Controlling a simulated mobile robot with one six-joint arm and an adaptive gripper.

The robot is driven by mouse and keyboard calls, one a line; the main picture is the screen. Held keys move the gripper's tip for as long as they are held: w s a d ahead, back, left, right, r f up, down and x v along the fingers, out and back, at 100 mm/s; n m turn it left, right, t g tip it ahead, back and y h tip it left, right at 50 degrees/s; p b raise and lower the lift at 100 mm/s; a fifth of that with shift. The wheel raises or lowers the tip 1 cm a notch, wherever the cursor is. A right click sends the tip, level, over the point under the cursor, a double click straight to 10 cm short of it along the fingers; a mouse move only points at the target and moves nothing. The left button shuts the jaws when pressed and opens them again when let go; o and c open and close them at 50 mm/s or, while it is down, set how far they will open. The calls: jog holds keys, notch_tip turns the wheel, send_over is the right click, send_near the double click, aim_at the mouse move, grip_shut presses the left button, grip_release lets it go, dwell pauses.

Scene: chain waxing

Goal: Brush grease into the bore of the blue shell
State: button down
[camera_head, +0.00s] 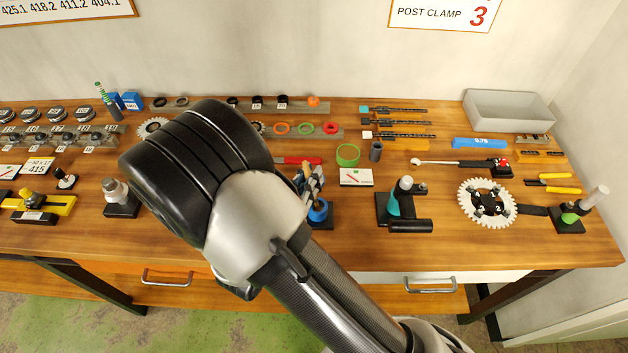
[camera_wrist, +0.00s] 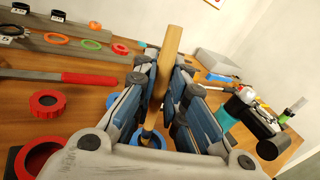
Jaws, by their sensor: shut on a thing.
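My gripper (camera_head: 309,183), also in the wrist view (camera_wrist: 163,92), is shut on a brush with a wooden handle (camera_wrist: 172,48). The handle rises between the fingers and the lower end points down toward the blue shell (camera_head: 319,212). The shell sits on a dark base on the bench, just below the gripper. In the wrist view the rim of the blue shell (camera_wrist: 153,138) shows behind the brush's lower end. The fingers hide part of the shell. I cannot tell whether the bristles touch inside the bore.
A teal cylinder on a black stand (camera_head: 394,206) stands to the right. In the wrist view a red ring (camera_wrist: 48,104) and a red-handled tool (camera_wrist: 75,78) lie to the left. A white card (camera_head: 356,178) and a green ring (camera_head: 347,155) lie behind. My arm covers the bench's middle left.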

aim_at(308, 167)
jog(key=shift+a, duration=0.1)
jog(key=shift+r+p, duration=2.9)
jog(key=shift+r, duration=0.6)
jog(key=shift+w+f, duration=0.1)
jog(key=w+d+f+b, duration=0.1)
jog(key=d+f+b, duration=0.1)
jog(key=d, duration=0.5)
jog(key=w+d+f+b, duration=0.1)
jog(key=d+f+b, duration=0.1)
jog(key=d+f, duration=0.2)
jog(key=d, duration=0.3)
jog(key=shift+d+f, duration=0.3)
jog(key=shift+f, duration=0.1)
jog(key=shift+w, duration=0.1)
